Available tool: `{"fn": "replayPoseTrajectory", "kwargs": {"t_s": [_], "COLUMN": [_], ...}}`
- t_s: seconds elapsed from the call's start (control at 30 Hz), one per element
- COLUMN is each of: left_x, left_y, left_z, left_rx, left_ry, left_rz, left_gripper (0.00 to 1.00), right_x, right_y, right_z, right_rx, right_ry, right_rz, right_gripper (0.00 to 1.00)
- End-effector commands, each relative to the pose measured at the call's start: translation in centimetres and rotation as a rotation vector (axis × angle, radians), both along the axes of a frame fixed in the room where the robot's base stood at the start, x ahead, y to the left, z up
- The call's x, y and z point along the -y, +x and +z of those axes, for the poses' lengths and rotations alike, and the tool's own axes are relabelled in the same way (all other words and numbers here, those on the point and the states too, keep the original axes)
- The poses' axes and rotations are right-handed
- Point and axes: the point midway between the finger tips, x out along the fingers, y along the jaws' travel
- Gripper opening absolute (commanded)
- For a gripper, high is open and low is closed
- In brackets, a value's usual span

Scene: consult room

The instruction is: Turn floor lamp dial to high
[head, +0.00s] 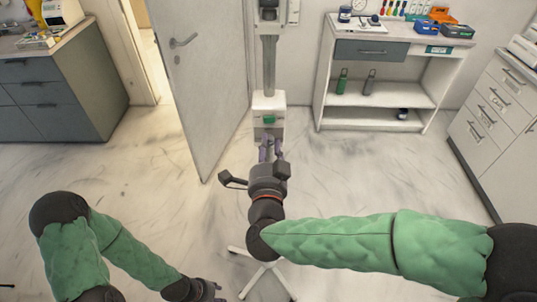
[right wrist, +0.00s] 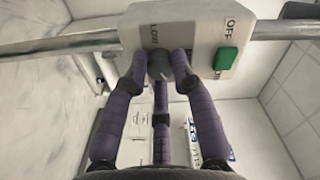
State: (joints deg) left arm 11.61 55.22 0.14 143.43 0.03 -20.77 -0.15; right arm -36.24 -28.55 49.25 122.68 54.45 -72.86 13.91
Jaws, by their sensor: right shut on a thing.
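The floor lamp's white control box (head: 268,103) sits on a grey pole in the middle of the head view. Its green switch (head: 268,119) faces me. In the right wrist view the box (right wrist: 190,28) carries the green switch (right wrist: 225,59), the word OFF and the word LOW. My right gripper (head: 271,150) reaches up to the box's lower part. Its purple fingers (right wrist: 160,65) are shut on the grey dial (right wrist: 159,68) beside LOW; the fingers hide part of it. My left gripper (head: 207,290) is low in the head view, away from the lamp, and its fingers are unclear.
The lamp's white legs (head: 262,279) spread on the floor below my right arm. A door (head: 196,75) stands open left of the lamp. A white shelf unit (head: 375,117) is at the back right, drawers (head: 498,112) at far right, a grey cabinet (head: 58,92) at left. Floor at left is clear.

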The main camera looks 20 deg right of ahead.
Motion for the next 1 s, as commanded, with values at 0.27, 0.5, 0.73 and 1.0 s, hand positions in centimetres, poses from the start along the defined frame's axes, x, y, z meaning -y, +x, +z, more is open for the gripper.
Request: {"fn": "replayPoseTrajectory", "kwargs": {"t_s": [0.27,0.5,0.73,1.0], "left_x": [0.0,0.0,0.0,0.0], "left_y": [0.0,0.0,0.0,0.0], "left_z": [-3.1,-4.8,-5.5,-5.7], "left_rx": [0.0,0.0,0.0,0.0], "left_ry": [0.0,0.0,0.0,0.0], "left_rz": [0.0,0.0,0.0,0.0], "left_gripper": [0.4,0.4,0.4,0.4], "right_x": [0.0,0.0,0.0,0.0], "right_y": [0.0,0.0,0.0,0.0], "right_z": [-0.4,-0.4,-0.2,-0.1], "right_rx": [0.066,0.106,0.128,0.134], "right_ry": [0.232,0.375,0.452,0.479], "right_rz": [0.001,0.001,0.0,0.0], "right_gripper": [0.0,0.0,0.0,0.0]}}
